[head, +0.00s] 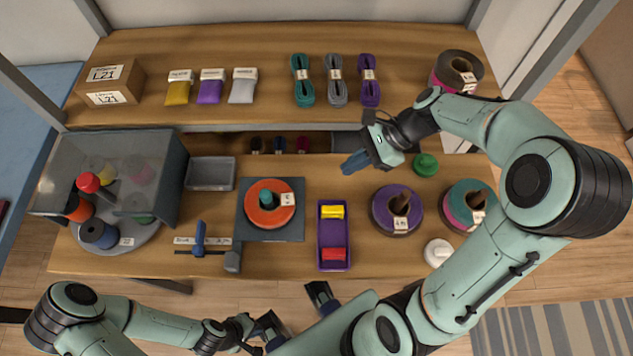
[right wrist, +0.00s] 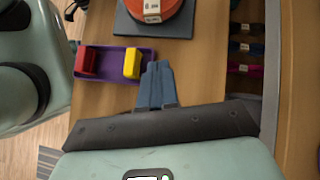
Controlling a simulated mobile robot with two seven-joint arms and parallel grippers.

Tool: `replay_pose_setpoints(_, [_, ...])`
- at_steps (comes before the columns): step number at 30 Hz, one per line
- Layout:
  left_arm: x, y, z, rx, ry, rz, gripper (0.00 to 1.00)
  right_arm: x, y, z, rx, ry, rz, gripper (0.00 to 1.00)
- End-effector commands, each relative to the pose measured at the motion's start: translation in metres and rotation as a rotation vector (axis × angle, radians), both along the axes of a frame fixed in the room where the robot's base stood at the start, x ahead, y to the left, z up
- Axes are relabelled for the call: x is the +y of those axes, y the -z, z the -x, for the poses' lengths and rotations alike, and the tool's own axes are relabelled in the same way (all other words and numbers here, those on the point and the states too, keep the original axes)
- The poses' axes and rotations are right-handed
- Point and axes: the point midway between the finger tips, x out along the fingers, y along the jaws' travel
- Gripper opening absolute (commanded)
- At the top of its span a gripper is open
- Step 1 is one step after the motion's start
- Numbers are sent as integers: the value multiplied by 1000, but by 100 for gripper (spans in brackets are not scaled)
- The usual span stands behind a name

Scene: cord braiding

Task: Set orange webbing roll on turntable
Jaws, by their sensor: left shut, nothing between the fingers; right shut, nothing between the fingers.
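The orange webbing roll (head: 270,216) lies flat on a dark square plate (head: 297,232) mid-table, with a teal piece in its centre and a white label. It also shows at the top of the right wrist view (right wrist: 172,18), partly cut off. The grey round turntable (head: 142,235) stands at the left, partly under a clear hood (head: 125,160), and carries several rolls. My right gripper (head: 351,164) is shut and empty, above the table right of the orange roll; its blue fingers show in the right wrist view (right wrist: 155,78). My left gripper (head: 270,330) is shut and empty, off the table's front edge.
A purple tray (head: 333,231) with yellow and red blocks stands right of the plate. A purple roll (head: 397,210) and a teal-pink roll (head: 463,205) stand farther right. A grey bin (head: 210,173) and a blue-handled tool (head: 199,240) lie between hood and plate.

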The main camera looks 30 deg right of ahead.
Motion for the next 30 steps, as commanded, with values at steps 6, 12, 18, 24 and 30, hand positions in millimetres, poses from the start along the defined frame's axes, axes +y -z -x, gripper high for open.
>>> replay_pose_setpoints(6, [0,3,1,1,-1,-1,0,2,4,-3,2,40,-13,0])
replay_pose_setpoints(12, [0,9,3,4,-1,0,0,25,28,-10,5,33,-13,0])
replay_pose_setpoints(18, [0,18,6,7,-1,0,0,55,60,-20,5,33,-12,0])
replay_pose_setpoints(24, [0,19,6,7,-1,-1,0,83,69,-30,0,31,-10,0])
replay_pose_setpoints(30, [0,18,6,7,-1,0,0,100,69,-36,1,34,-11,0])
